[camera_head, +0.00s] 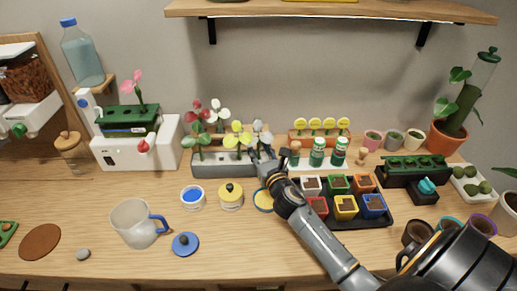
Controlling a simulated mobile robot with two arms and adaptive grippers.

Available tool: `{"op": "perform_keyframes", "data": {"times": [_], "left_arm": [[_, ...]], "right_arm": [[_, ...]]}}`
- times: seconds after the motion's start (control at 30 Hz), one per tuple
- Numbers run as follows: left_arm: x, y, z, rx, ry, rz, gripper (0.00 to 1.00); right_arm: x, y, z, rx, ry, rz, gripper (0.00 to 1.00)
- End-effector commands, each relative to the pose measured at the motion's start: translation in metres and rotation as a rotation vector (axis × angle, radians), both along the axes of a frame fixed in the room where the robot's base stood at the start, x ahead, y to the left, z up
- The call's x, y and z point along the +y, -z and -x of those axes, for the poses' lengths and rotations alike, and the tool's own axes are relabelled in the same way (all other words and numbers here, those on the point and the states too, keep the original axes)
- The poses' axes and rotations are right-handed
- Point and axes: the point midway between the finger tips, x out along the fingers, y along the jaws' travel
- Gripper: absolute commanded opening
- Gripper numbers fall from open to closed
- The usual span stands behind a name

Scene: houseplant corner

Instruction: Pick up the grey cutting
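A cutting with pale grey leaves (264,138) stands at the right end of the long grey tray (225,170). Red, white and yellow cuttings (238,139) stand to its left in the same tray. My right gripper (269,162) reaches in from the lower right, its fingertips at the right end of the tray, close in front of the grey cutting. The fingers overlap the cutting's lower part in the head view, so its stem and any contact are hidden. I cannot tell whether the fingers are open or shut. My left gripper is not in view.
A black tray of coloured pots (345,207) lies right of my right arm. Bottles with green labels (317,152) stand behind. Round tins (230,195), a clear jug (137,222) and a blue lid (185,244) stand at the front left. The front centre table is clear.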

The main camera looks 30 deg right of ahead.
Motion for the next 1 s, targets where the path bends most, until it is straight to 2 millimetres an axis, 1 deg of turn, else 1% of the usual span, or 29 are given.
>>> {"op": "perform_keyframes", "data": {"times": [0.1,0.27,0.3,0.33,0.43,0.47,0.83,0.93,1.0], "left_arm": [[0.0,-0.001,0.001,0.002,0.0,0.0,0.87],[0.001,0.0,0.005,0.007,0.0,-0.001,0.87],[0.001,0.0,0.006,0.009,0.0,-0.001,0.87],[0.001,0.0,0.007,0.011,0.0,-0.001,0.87],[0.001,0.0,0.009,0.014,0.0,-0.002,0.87],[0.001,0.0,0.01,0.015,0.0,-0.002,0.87],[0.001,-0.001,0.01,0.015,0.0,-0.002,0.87],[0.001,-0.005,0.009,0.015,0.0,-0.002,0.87],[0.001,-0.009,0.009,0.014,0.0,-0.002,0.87]], "right_arm": [[-0.001,0.0,-0.006,0.001,0.001,0.0,0.33],[-0.001,0.001,-0.005,0.001,0.0,0.001,0.33],[-0.001,0.001,-0.005,0.001,0.0,0.0,0.29],[-0.001,0.001,-0.005,0.001,0.0,0.0,0.23],[-0.001,0.001,-0.005,0.001,0.0,0.0,0.02],[-0.001,0.001,-0.005,0.001,0.0,0.0,0.0],[-0.001,-0.002,-0.005,0.0,0.0,0.001,0.0],[-0.002,-0.013,-0.005,-0.003,-0.001,0.004,0.0],[-0.002,-0.027,-0.005,-0.003,-0.002,0.006,0.0]]}}
